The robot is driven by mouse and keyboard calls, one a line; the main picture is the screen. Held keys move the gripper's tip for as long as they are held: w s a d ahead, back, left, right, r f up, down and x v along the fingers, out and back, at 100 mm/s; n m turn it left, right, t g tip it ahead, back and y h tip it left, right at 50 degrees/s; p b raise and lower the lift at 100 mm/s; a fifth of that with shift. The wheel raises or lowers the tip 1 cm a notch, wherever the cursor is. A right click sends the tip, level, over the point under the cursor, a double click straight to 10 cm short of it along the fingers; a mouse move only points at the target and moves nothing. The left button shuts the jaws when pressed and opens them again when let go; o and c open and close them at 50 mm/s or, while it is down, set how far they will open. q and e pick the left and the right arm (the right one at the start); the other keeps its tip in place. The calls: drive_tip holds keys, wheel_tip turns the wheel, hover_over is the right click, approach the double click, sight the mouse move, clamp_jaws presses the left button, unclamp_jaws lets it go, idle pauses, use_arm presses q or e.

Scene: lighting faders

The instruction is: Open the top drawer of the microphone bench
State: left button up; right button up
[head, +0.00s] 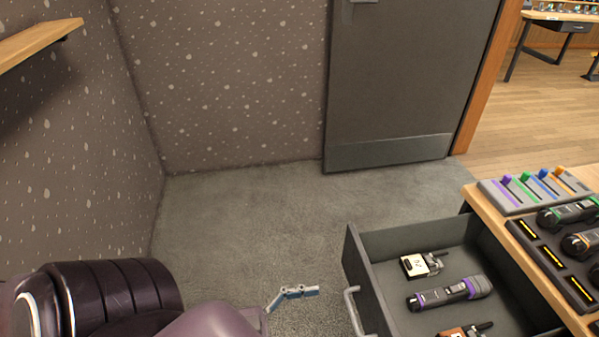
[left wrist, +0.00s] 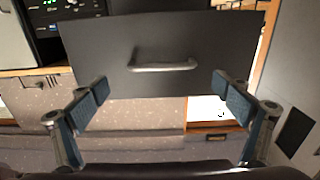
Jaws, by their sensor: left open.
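The microphone bench (head: 482,203) stands at the right in the head view, and its drawer (head: 352,243) is pulled well out. A purple-banded microphone (head: 450,293) and small transmitter packs (head: 421,264) lie inside. The silver bar handle (head: 354,311) is on the drawer front. My left gripper (head: 293,293) is just left of the handle, apart from it. In the left wrist view the grey drawer front and its handle (left wrist: 162,66) face me, and the open fingers (left wrist: 160,88) are spread to either side with nothing between them. My right gripper is not in view.
On the bench top are a panel of coloured faders (head: 535,190) and a dark rack of microphones (head: 560,262). A grey door (head: 405,80) stands at the back. Carpet left of the drawer is clear. A wooden shelf (head: 38,42) is on the left wall.

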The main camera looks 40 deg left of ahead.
use_arm(q)
drive_tip(key=shift+v, duration=2.4)
drive_tip(key=shift+d, duration=0.1)
